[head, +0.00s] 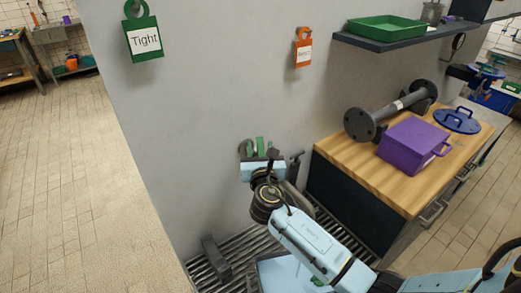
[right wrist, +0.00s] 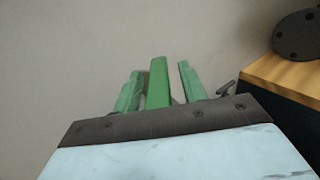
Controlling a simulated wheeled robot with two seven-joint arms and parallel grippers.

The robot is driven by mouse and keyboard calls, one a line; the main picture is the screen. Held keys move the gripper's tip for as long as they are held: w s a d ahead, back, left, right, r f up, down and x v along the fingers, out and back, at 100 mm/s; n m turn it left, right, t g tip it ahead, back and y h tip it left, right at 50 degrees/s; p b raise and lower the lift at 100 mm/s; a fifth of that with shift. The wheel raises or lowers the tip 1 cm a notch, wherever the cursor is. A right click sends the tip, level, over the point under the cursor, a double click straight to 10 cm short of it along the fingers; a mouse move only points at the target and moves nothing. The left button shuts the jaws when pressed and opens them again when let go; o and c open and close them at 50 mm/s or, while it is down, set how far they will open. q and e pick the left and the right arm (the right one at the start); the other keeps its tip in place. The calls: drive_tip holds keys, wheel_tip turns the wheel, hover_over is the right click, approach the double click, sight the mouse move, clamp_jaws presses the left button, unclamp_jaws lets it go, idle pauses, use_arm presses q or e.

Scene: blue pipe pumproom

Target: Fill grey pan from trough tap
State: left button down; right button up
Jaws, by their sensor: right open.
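My right gripper (head: 260,148) is open in front of the grey wall, above the slatted grate. In the right wrist view its two green fingers (right wrist: 158,92) stand apart, with a green bar between them. I cannot tell whether the fingers touch the bar. A dark, lever-like part (head: 295,166) shows just right of the gripper, by the wall. My arm hides much of what lies behind and below the gripper. A grey curved shape (head: 303,202) is partly hidden behind it; I cannot tell whether it is the pan. My left gripper is not in view.
A dark grey block-like object (head: 214,258) is on the grate (head: 240,250). The wooden counter (head: 350,165) at right holds a purple box (head: 410,147), a grey flanged pipe (head: 385,112) and a blue lid (head: 457,120). The tiled floor at left is clear.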

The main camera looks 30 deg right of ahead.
drive_tip(key=shift+w, duration=0.1)
clamp_jaws()
